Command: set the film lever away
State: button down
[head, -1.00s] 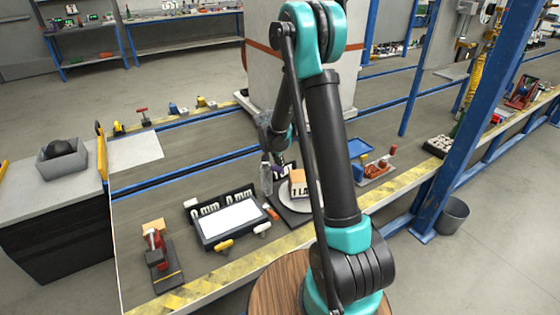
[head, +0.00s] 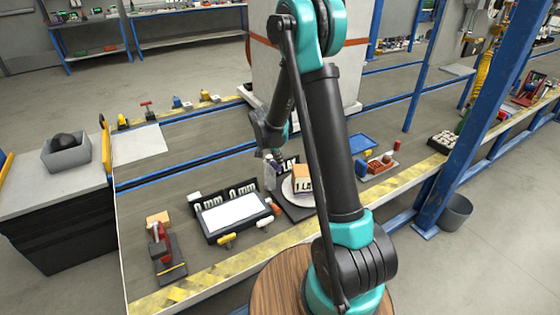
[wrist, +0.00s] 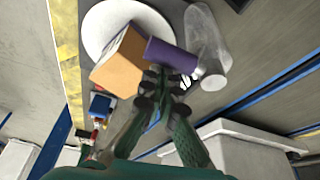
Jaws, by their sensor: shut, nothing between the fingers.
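I cannot tell for sure which thing is the film lever. A clear, film-like bottle shape with a grey end (wrist: 205,42) lies beside a purple cylinder (wrist: 172,56) in the wrist view; the clear shape also shows in the head view (head: 269,174). An orange-tan box (wrist: 120,64) sits on a white round plate (wrist: 97,32), next to the cylinder. My gripper (wrist: 163,86) is shut and empty, its fingertips close to the purple cylinder's end in the picture; contact cannot be told. In the head view it is small and partly hidden by my arm.
A black tray with a white panel (head: 232,212) and a red clamp-like tool (head: 158,243) stand to the left. A blue tray (head: 361,143) and red parts (head: 380,164) are to the right. A blue post (head: 470,135) rises at the right. The bench behind the tray has free room.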

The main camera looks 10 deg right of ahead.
dwell(0.4)
notch_tip(320, 180, up, 10)
jog(key=shift+d, duration=0.2)
dwell(0.4)
jog(key=shift+r, duration=0.1)
jog(key=s+d+n+y, duration=0.1)
jog(key=s+d+n, duration=0.1)
jog(key=s, duration=0.8)
jog(key=s+d+f+n+t+y, duration=0.1)
jog(key=s+n, duration=0.4)
jog(key=s, duration=0.5)
jog(key=s+d+n+t+y, duration=0.1)
jog(key=s+d+n, duration=0.2)
jog(key=s, duration=0.7)
jog(key=shift+d+f+n, duration=0.3)
jog(key=shift+d+n, duration=0.05)
jog(key=shift+n, duration=0.15)
